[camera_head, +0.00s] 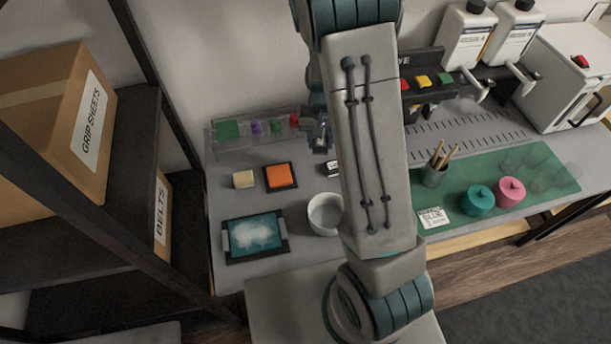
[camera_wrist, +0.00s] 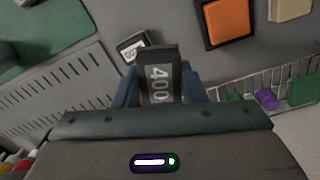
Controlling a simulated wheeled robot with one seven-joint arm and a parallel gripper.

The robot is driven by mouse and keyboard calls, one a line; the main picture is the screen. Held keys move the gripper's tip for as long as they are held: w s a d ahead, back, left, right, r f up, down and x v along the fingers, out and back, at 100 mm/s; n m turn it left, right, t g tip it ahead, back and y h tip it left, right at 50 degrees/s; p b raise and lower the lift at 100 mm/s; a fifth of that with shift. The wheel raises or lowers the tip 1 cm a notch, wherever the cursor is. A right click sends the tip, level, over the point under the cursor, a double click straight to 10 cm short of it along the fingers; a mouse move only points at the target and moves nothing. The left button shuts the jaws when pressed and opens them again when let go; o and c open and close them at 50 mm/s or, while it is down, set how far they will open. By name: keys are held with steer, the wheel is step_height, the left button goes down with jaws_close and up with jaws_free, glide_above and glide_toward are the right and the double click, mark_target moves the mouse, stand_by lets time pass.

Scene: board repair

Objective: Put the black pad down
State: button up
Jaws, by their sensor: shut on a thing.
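My gripper (camera_wrist: 158,88) is shut on the black pad (camera_wrist: 160,72), which stands between the two fingers with a grey "400" label facing the wrist camera. In the head view my gripper (camera_head: 320,140) is small and partly hidden by my arm, above the back of the grey table (camera_head: 300,258). A second dark block with a white label (camera_wrist: 132,46) lies on the table just beyond the held pad; it also shows beside my arm in the head view (camera_head: 333,168). I cannot tell whether the held pad touches the table.
An orange pad in a dark frame (camera_head: 281,176) and a beige block (camera_head: 243,179) lie to the left. A clear rack with coloured items (camera_head: 228,130) stands at the back. A white bowl (camera_head: 325,212) and a blue screen (camera_head: 255,237) are nearer. Grey table between them is bare.

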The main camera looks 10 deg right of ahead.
steer(key=s+d+f+m+b, duration=0.2)
steer(key=s+d+m+b, duration=0.4)
steer(key=m+b, duration=0.25)
steer(key=m, duration=0.2)
glide_above(310, 175)
step_height(310, 175, down, 6)
steer(key=shift+d+f+p, duration=0.1)
steer(key=shift+f+p, duration=0.1)
steer(key=shift+p, duration=0.1)
steer(key=shift+f, duration=2.1)
